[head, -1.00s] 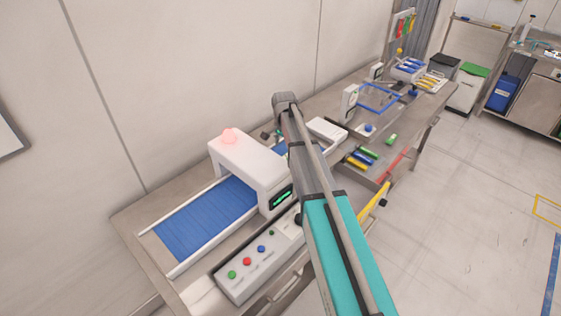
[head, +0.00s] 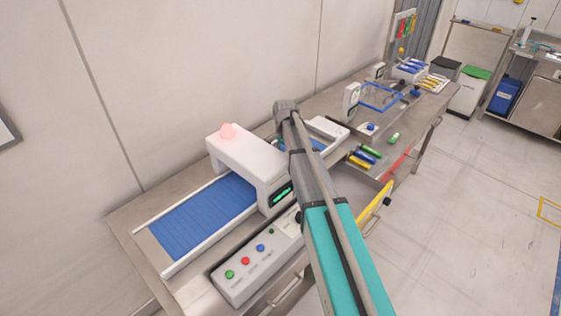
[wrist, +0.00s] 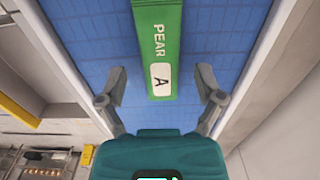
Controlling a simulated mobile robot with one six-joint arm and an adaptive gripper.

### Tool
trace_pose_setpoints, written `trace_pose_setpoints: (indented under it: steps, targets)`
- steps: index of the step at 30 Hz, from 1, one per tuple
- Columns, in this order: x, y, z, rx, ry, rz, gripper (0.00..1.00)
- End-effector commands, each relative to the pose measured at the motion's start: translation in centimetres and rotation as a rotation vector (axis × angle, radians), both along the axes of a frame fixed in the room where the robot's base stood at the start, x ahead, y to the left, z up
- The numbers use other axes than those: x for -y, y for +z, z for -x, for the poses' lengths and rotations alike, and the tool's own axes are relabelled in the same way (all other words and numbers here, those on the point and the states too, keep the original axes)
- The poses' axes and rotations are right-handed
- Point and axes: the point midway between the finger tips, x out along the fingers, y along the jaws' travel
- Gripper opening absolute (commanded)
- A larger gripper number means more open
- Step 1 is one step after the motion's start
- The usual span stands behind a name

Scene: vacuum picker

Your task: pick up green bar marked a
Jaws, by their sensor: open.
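The green bar marked A (wrist: 158,45) lies on the blue conveyor belt (wrist: 220,40) in the wrist view, at the top middle. Its label reads PEAR with a black A on a white patch. My gripper (wrist: 164,82) is open, with one finger on each side of the bar's near end and a gap on both sides. No contact shows. In the head view my arm hides the gripper and this bar; the belt (head: 205,215) shows there left of the white scanner housing.
The white housing (head: 245,165) with a red lamp spans the belt. A control box (head: 250,265) with coloured buttons stands in front. Several coloured bars (head: 364,156) lie on the bench to the right. Belt side rails (wrist: 270,75) flank the gripper.

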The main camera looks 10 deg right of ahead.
Motion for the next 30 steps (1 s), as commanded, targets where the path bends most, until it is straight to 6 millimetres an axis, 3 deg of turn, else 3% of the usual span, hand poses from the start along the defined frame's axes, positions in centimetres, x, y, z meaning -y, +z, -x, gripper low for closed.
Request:
trace_pose_setpoints:
  steps: [19,30]
  targets:
    - [0.08,-0.14,0.01,0.0,-0.001,0.0,0.86]
    - [0.1,-0.14,0.0,0.0,-0.001,0.0,0.17]
